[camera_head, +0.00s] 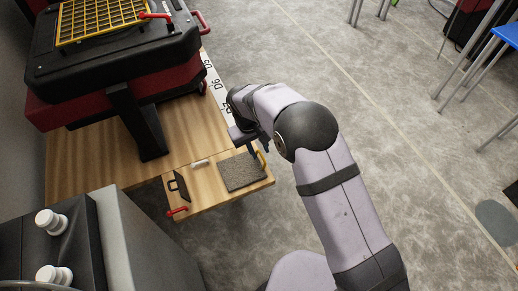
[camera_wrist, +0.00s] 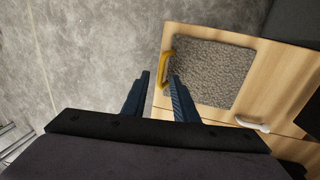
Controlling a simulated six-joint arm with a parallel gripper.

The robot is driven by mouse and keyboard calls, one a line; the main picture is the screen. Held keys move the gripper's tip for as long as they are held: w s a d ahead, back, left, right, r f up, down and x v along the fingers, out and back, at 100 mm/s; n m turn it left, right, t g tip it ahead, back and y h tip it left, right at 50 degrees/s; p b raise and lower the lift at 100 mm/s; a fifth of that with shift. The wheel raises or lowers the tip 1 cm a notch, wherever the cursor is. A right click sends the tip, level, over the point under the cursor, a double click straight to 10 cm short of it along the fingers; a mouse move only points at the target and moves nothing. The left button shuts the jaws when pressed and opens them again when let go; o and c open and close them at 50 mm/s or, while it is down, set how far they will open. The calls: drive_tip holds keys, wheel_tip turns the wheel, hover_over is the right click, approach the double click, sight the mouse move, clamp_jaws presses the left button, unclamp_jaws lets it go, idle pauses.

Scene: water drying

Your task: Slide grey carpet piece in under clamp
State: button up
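The grey carpet piece (camera_head: 240,174) lies flat on a wooden board (camera_head: 206,198), and it also shows in the wrist view (camera_wrist: 212,74). A yellow handle (camera_head: 262,160) is at the carpet's edge; it also shows in the wrist view (camera_wrist: 167,66). My gripper (camera_wrist: 159,78) is open and empty, with its fingertips beside and partly over the yellow handle's near end. I cannot tell the height gap or any contact. A black bracket (camera_head: 179,187), probably the clamp, stands on the board left of the carpet, with a red handle (camera_head: 177,211) near it.
A small white handle (camera_head: 200,163) lies beside the board's back edge, also in the wrist view (camera_wrist: 252,124). A large black and red machine (camera_head: 125,50) stands on the wooden table (camera_head: 90,165) behind. Open grey floor (camera_head: 430,150) lies to the right.

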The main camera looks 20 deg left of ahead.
clamp_jaws()
idle(1.5)
